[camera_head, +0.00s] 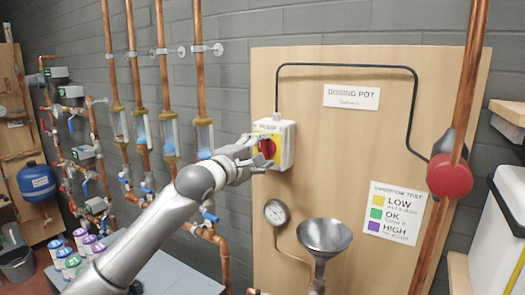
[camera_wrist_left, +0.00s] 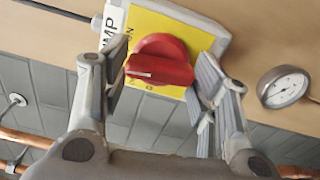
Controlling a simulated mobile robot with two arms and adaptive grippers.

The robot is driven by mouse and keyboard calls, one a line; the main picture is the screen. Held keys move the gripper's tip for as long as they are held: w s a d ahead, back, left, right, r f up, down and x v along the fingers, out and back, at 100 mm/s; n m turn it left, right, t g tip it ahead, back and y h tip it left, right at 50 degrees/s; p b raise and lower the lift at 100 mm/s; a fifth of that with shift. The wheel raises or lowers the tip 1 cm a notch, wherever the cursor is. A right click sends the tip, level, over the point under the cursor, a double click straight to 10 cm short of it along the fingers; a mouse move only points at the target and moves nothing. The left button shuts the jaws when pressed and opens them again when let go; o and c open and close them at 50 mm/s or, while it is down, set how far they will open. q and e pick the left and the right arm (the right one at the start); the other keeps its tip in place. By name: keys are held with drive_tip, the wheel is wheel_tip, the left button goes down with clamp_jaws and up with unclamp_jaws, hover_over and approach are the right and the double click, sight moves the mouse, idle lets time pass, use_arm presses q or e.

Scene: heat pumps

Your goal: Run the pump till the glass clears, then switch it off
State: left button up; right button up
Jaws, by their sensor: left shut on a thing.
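The pump switch is a white box (camera_head: 287,143) with a yellow plate and a red knob (camera_head: 267,148), on the wooden board. My left gripper (camera_head: 255,150) is shut on the knob. In the left wrist view the fingers stand either side of the red knob (camera_wrist_left: 161,62), whose white mark lies towards the left finger. Whether it stands at on or off I cannot tell. Several sight glasses sit in copper pipes on the wall. The nearest sight glass (camera_head: 204,137) shows blue in its lower part. A red pump (camera_head: 450,177) sits on the right pipe. My right gripper is out of view.
A steel funnel (camera_head: 324,236) and a dial gauge (camera_head: 276,212) are below the switch. An inhibitor test chart (camera_head: 394,213) hangs on the board at the right. Several lidded tubs (camera_head: 75,262) stand on a grey table (camera_head: 180,275). A blue vessel (camera_head: 38,181) is far left.

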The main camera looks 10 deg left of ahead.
use_arm(q)
drive_tip(key=n+p, duration=0.1)
drive_tip(key=n, duration=0.2)
drive_tip(key=shift+d+n+p, duration=0.1)
drive_tip(key=shift+n+p, duration=0.2)
drive_tip(key=shift+n, duration=0.3)
drive_tip(key=shift+f, duration=0.1)
